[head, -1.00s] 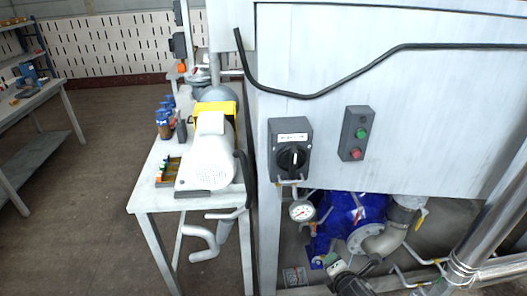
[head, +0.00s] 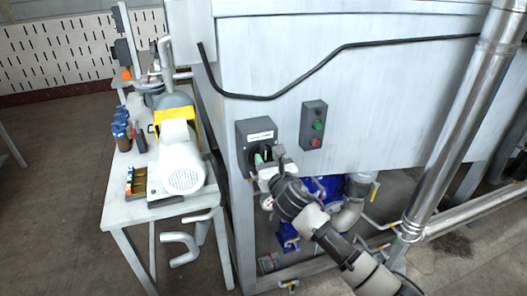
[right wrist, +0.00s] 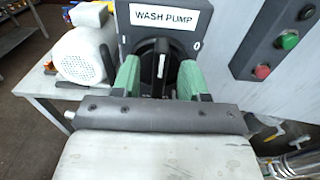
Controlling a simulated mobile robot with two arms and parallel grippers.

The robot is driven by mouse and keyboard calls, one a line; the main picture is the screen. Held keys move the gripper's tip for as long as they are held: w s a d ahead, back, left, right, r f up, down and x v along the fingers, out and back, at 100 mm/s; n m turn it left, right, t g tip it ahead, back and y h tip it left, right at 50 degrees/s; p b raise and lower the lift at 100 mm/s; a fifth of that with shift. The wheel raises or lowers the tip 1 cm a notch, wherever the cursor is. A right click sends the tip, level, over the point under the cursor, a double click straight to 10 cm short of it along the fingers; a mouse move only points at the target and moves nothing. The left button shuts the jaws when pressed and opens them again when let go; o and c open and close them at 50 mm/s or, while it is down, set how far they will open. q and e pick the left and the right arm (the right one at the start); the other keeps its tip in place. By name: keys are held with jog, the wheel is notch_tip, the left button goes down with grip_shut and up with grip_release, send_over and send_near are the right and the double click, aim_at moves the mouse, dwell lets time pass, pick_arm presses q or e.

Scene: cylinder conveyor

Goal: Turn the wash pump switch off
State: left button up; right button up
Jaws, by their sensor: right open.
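The wash pump switch (head: 243,132) is a dark box with a white label and a round black rotary knob, mounted on the grey cabinet's front. In the right wrist view its label (right wrist: 171,17) reads "WASH PUMP". There the knob's handle (right wrist: 162,58) stands about upright, with a "0" mark to its right. My right gripper (head: 266,158) is in front of the switch. In the wrist view its green fingers (right wrist: 160,75) are open, one on each side of the knob's handle. I cannot tell whether they touch it. My left gripper is out of view.
A push-button box (head: 313,125) with green and red buttons is just right of the switch. A table (head: 122,212) with a white motor (head: 181,167) stands to the left. A black cable (head: 310,76) runs above; blue pump parts (head: 289,233) and pipes lie below.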

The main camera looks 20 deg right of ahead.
aim_at(266, 156)
jog(key=shift+w, duration=1.7)
grip_shut()
